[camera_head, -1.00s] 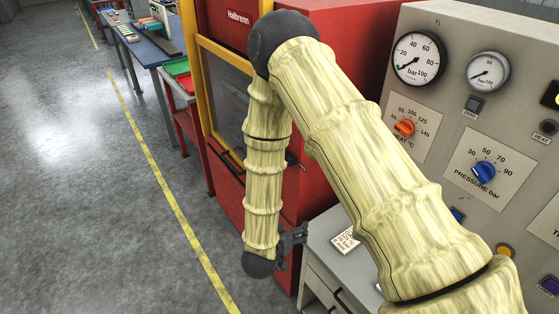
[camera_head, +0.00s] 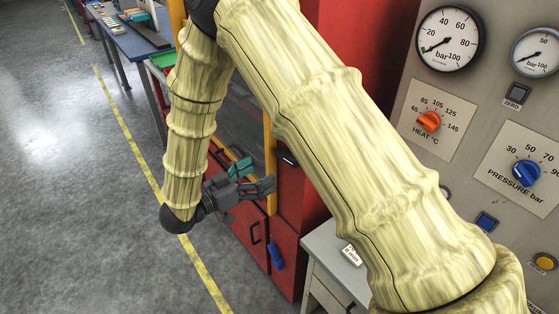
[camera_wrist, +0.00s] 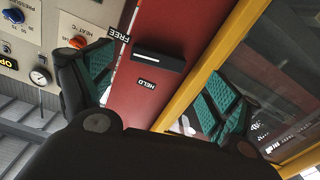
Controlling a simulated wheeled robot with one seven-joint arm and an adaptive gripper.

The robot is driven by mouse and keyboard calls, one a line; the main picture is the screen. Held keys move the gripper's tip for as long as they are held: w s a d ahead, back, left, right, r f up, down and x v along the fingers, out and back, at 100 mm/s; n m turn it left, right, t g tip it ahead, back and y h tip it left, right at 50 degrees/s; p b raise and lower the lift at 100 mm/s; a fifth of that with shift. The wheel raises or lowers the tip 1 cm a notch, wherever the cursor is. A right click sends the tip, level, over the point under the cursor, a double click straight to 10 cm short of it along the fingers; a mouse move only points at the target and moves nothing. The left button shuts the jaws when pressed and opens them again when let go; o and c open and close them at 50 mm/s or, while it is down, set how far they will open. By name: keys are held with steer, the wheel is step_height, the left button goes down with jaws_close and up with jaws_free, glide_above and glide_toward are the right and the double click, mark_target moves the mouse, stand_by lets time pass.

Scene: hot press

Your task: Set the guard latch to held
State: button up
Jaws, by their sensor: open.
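The guard latch (camera_wrist: 158,60) shows in the wrist view as a short black bar with a pale line on the red press side, between the FREE label (camera_wrist: 119,34) and the HELD label (camera_wrist: 147,83). Which label it is set to I cannot tell. In the head view a small dark piece on the press edge, likely the same latch (camera_head: 288,158), is just beyond my fingers. My gripper (camera_head: 256,177) is open and empty, its teal-padded fingers pointing at the press. In the wrist view the fingers stand either side of the latch, apart from it.
The yellow guard frame (camera_wrist: 208,62) runs close beside the latch. A grey control panel (camera_head: 413,144) with gauges and knobs stands at the right, above a grey cabinet (camera_head: 325,245). A blue handle (camera_head: 276,256) is low on the red press. Open floor lies left.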

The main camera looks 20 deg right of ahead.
steer(key=p+x, duration=0.2)
steer(key=x, duration=0.6)
steer(key=shift+d, duration=0.2)
steer(key=shift+f, duration=0.1)
